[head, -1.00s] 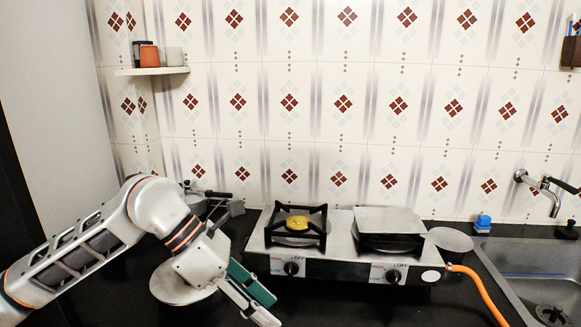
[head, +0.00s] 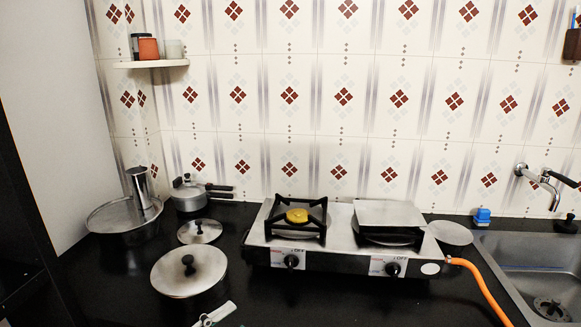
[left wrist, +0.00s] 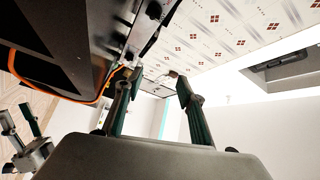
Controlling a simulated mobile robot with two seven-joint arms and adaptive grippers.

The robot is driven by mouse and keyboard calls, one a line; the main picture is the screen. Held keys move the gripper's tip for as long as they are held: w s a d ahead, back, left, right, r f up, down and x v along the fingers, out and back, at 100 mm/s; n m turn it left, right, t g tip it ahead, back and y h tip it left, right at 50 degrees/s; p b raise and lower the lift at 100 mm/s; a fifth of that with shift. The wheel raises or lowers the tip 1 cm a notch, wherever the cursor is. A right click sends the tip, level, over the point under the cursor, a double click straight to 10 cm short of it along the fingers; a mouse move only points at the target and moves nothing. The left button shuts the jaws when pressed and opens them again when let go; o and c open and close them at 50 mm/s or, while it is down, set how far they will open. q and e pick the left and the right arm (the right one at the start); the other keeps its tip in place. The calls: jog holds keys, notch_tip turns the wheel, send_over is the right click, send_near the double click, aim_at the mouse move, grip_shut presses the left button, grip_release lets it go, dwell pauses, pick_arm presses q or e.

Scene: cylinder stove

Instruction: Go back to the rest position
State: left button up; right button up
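My left gripper (left wrist: 157,82) shows in the left wrist view with its two green-padded fingers spread apart and nothing between them. The two-burner stove (head: 345,258) stands on the black counter in the head view, clear of both grippers.
Left of the stove are a lidded pot (head: 189,272), a small lid (head: 199,231), a pan with a handle (head: 190,195) and a wide pan (head: 112,216) with a steel cylinder (head: 140,187). An orange hose (head: 483,290) runs near the sink (head: 530,265).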

pick_arm(q)
jog(key=s+a+f+n+y, duration=0.4)
jog(key=a+f+n+y, duration=0.6)
jog(key=f, duration=0.5)
jog(key=s+a+f+n+g+y, duration=0.2)
jog(key=s+a+f+n+g, duration=0.2)
jog(key=s+a+f, duration=0.8)
jog(key=d+f+n+t, duration=0.1)
jog(key=d+n, duration=0.4)
jog(key=d, duration=0.9)
jog(key=shift+s+d+n, duration=0.2)
jog(key=shift+s+n, duration=0.1)
jog(key=shift+s, duration=0.1)
